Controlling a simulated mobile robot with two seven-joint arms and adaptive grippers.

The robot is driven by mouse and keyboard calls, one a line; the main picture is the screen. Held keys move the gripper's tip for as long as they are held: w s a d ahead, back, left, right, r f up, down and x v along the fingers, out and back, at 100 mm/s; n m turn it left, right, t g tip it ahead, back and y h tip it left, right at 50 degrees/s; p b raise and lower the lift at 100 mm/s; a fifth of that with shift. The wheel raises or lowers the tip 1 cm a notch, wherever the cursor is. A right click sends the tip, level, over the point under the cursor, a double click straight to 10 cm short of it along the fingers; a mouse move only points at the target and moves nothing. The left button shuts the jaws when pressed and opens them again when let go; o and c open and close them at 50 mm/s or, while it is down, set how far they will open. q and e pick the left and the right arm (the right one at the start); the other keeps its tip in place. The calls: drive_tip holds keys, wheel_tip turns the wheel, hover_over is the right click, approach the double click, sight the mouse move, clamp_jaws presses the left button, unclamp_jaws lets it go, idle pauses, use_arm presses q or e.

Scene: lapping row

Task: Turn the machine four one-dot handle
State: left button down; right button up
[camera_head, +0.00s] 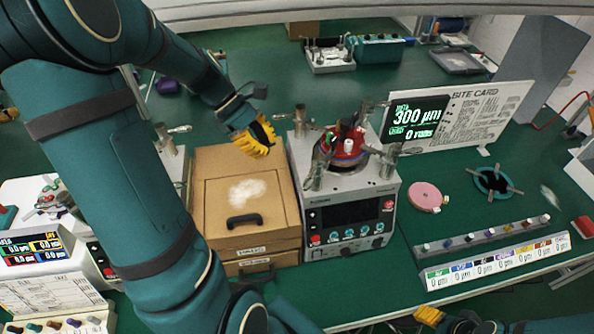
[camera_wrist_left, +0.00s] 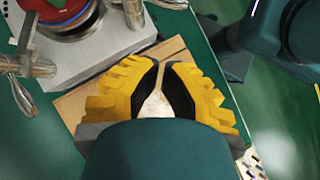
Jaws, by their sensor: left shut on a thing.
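The lapping machine (camera_head: 348,212) with a red-topped round plate (camera_head: 348,150) stands mid-table. Several metal posts with lever handles surround the plate. One handle (camera_head: 282,116) points left from the back-left post, close to my left gripper (camera_head: 262,138). In the left wrist view, a handle (camera_wrist_left: 170,3) lies beyond my left gripper (camera_wrist_left: 162,64), apart from its fingertips. Its yellow fingers are nearly together above the cardboard box; what they hold cannot be made out. Dot marks and the machine's number are not readable. My right gripper (camera_head: 445,318) is partly cut off at the bottom edge.
The cardboard box (camera_head: 222,225) with a black pull stands left of the machine. A pink disc (camera_head: 425,196) and a labelled strip (camera_head: 495,262) lie right. Green table is clear between them.

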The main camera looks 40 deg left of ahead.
sight(315, 173)
use_arm(q)
drive_tip(key=w+d+f, duration=0.2)
drive_tip(key=d+f, duration=0.3)
drive_tip(key=d, duration=0.2)
drive_tip(key=shift+d+f, duration=0.1)
drive_tip(key=shift+d, duration=0.15)
drive_tip(key=shift+w+d+f+n+t, duration=0.1)
drive_tip(key=shift+d+n+t, duration=0.2)
drive_tip(key=shift+d+n, duration=0.2)
drive_tip(key=shift+a, duration=0.1)
